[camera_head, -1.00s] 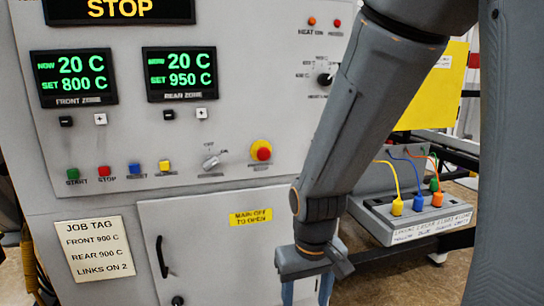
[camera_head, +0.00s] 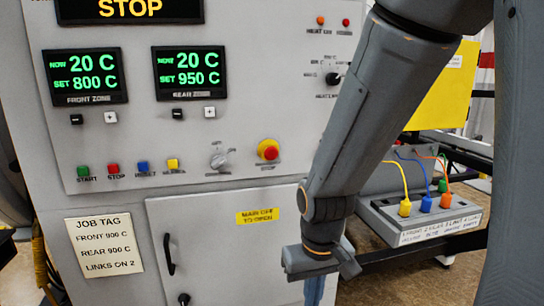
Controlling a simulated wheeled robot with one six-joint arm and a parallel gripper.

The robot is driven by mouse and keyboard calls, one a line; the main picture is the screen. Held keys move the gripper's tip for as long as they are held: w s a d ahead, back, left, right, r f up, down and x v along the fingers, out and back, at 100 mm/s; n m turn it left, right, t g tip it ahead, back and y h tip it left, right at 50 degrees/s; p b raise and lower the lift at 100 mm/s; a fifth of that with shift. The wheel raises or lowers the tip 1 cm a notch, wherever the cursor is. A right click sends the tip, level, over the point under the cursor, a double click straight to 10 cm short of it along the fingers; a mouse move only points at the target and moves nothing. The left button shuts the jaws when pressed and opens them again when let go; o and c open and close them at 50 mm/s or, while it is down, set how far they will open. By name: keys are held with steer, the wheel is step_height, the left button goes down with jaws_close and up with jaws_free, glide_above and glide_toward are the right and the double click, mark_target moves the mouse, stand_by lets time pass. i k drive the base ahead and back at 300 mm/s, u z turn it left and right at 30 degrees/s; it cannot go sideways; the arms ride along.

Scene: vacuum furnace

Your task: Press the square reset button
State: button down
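The blue square reset button (camera_head: 143,167) sits in the lower row of the grey control panel, between the red stop button (camera_head: 113,169) and a yellow button (camera_head: 173,164). My gripper (camera_head: 313,292) hangs fingers down at the bottom of the view, in front of the cabinet's lower part, right of and below the reset button and well apart from it. Its blue fingers are close together and look shut, with nothing seen between them. The fingertips are cut off or nearly so by the bottom edge.
A green start button (camera_head: 83,171), a grey rotary switch (camera_head: 221,158) and a red emergency stop (camera_head: 268,150) share the row. Below are a job tag (camera_head: 104,246) and a door with a black handle (camera_head: 168,254). A cable box (camera_head: 440,222) stands right.

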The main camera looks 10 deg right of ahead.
mark_target(143, 165)
steer(key=z, duration=0.95)
steer(key=i, duration=0.35)
steer(key=u, duration=2.15)
